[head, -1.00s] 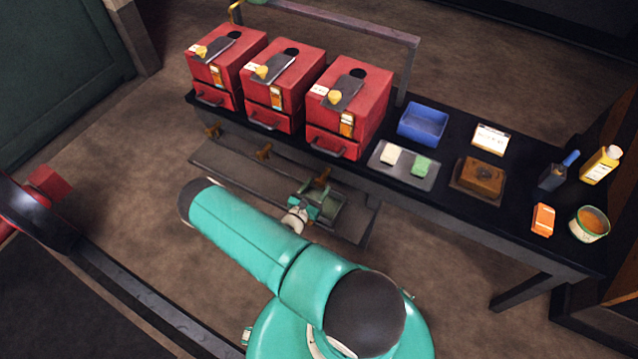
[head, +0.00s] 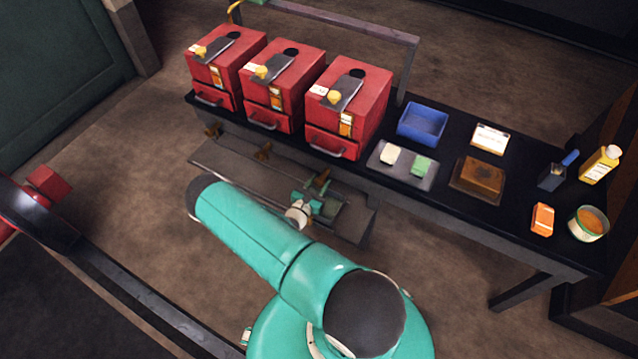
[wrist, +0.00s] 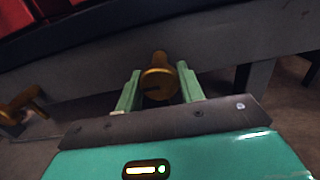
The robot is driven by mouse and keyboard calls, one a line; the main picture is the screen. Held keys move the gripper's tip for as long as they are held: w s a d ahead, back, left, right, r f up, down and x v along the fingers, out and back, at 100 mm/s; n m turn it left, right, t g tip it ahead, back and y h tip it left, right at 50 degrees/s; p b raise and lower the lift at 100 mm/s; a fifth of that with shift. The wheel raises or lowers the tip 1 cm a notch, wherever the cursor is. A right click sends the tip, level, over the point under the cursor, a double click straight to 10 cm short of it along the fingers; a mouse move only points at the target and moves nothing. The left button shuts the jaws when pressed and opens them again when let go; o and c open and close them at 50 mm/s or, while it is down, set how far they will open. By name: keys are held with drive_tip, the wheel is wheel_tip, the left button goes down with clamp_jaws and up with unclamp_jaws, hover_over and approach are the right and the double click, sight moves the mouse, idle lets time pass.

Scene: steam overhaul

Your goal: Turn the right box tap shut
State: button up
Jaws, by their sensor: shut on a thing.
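The right box tap is a brass fitting (head: 322,178) under the bench edge, below the right red box (head: 348,105). In the wrist view the tap (wrist: 158,80) shows its round brass end between two pale green fingers. My gripper (wrist: 159,88) is shut on the tap, with one finger on each side of it. In the head view my gripper (head: 318,190) is small and partly merges with the tap, so the contact is hard to see there. The middle tap (head: 264,151) and left tap (head: 213,131) stand free to the left.
A long grey trough or shelf (head: 235,168) runs low under the taps. Floor in front is clear.

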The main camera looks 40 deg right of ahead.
drive_tip(key=shift+m, duration=0.3)
drive_tip(key=m, duration=0.3)
drive_tip(key=shift+a+m, duration=0.1)
drive_tip(key=shift+m, duration=0.2)
drive_tip(key=m, duration=0.4)
drive_tip(key=shift+w+m, duration=0.1)
drive_tip(key=shift+m, duration=0.2)
drive_tip(key=m, duration=0.8)
drive_tip(key=shift+m, duration=0.4)
drive_tip(key=o, duration=0.9)
drive_tip(key=shift+o, duration=0.2)
drive_tip(key=shift+r, duration=0.1)
